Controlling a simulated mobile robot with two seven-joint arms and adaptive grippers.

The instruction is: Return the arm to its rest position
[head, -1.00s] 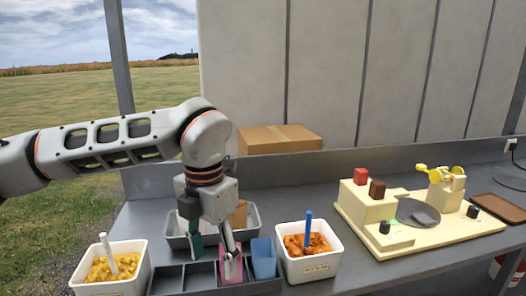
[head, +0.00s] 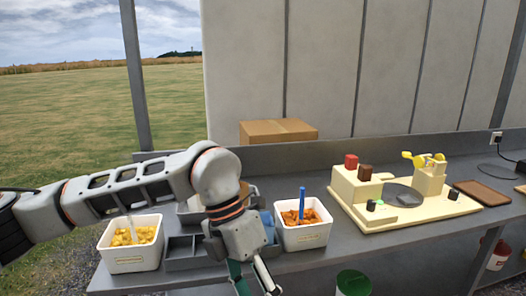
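My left arm comes in from the left, and its gripper (head: 252,280) points down at the front of the table, near the bottom edge of the picture. Its two fingers stand apart, with nothing seen between them. My gripper and wrist are in front of the grey divided holder (head: 182,251) and cover much of it. A blue scoop-like cup (head: 268,226) shows just right of the wrist. The pink one is hidden. My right gripper is not in view.
White tubs of yellow sweets (head: 133,262) and orange sweets (head: 305,238) flank the holder. A cream machine (head: 430,212) and a brown tray (head: 482,193) stand at the right. A cardboard box (head: 278,131) is behind. A green-lidded bin (head: 353,283) stands below the table's front.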

